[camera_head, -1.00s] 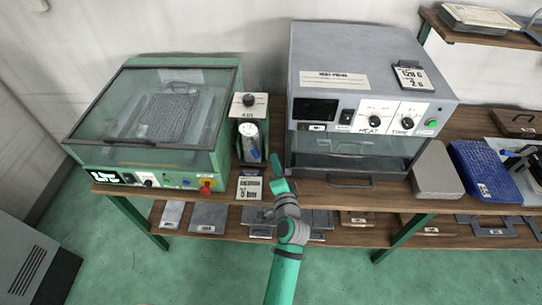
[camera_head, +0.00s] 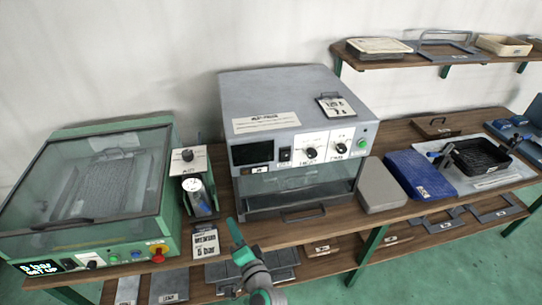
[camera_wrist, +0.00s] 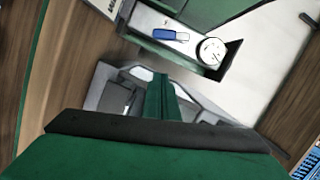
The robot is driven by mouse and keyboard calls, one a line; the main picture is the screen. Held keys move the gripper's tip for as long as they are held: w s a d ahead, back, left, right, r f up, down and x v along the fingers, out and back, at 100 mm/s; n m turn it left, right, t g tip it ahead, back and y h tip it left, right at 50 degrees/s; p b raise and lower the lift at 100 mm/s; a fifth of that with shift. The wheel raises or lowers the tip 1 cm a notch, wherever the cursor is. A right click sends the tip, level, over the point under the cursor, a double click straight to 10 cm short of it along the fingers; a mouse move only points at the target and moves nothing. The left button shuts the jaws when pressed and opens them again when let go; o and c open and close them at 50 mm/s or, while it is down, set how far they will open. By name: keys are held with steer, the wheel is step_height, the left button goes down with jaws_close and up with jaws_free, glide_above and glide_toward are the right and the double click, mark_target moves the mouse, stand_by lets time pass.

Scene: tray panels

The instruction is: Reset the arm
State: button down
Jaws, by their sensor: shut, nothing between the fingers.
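My gripper (camera_head: 236,233) is shut and empty. It shows at the lower middle of the head view, in front of the bench edge, between the small "bar" sign and the grey oven. In the wrist view my gripper's green fingers (camera_wrist: 160,98) are together with nothing between them. Below the fingers, dark and green parts of my own gripper fill the wrist view.
The green machine with a clear lid (camera_head: 150,150) stands at left. The grey oven (camera_head: 290,100) is in the middle. A grey block (camera_head: 381,186), a blue block (camera_head: 420,174) and a black tray (camera_head: 482,156) lie to its right.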

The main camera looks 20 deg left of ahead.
steer(key=s+d+f+t+h, duration=0.1)
steer(key=s+d+f+h, duration=0.35)
steer(key=s+d, duration=0.4)
steer(key=s+d+f+t+h, duration=0.2)
steer(key=s+d+f+h, duration=0.25)
steer(key=d, duration=0.65)
steer(key=s+d+r+n+h, duration=0.1)
steer(key=s+d+r+n, duration=0.1)
steer(key=s, duration=0.6)
steer(key=s+d+r+n+h, duration=0.2)
steer(key=s+d, duration=0.4)
steer(key=s, duration=0.3)
step_height(320, 180, up, 3)
steer(key=shift+s+d+f+n, duration=0.15)
steer(key=shift+s+d+n, duration=0.2)
steer(key=shift+n, duration=0.35)
steer(key=shift+w, duration=0.1)
